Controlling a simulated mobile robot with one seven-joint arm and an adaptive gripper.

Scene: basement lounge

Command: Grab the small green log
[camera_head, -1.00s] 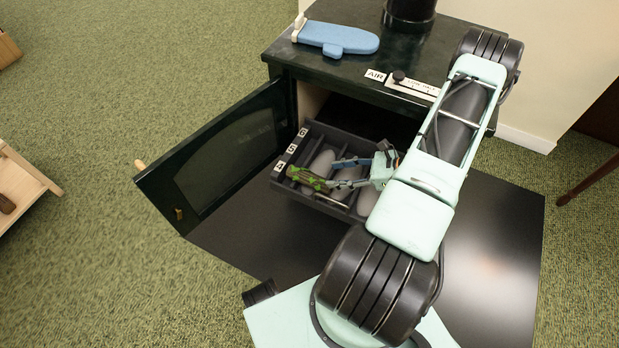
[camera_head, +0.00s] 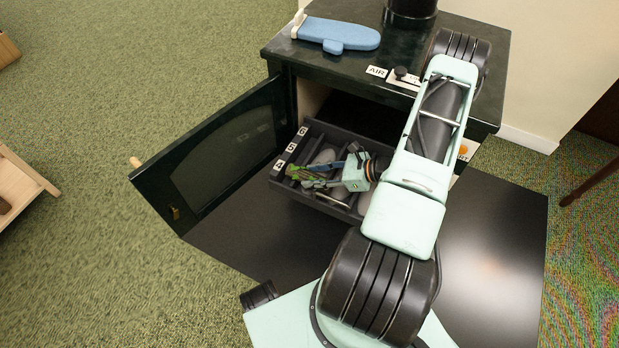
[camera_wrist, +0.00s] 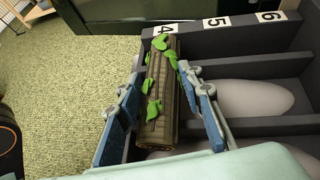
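The small log (camera_wrist: 163,95) is brown and ribbed with bright green leaves. In the wrist view it lies lengthwise between my gripper's two blue-and-grey fingers, with a visible gap on each side. My gripper (camera_wrist: 160,66) is open around it. In the head view the log's green part (camera_head: 296,173) shows at the left end of the dark drawer (camera_head: 322,203), near the label 4, with my gripper (camera_head: 306,178) over it. I cannot tell whether the log rests on the compartment floor.
The drawer has divided compartments labelled 4, 5 and 6, with pale rounded stones (camera_wrist: 258,97) in others. The stove's door (camera_head: 225,150) stands open to the left. A blue object (camera_head: 340,34) lies on the stove top (camera_head: 375,62). A wooden stand (camera_head: 22,185) is far left.

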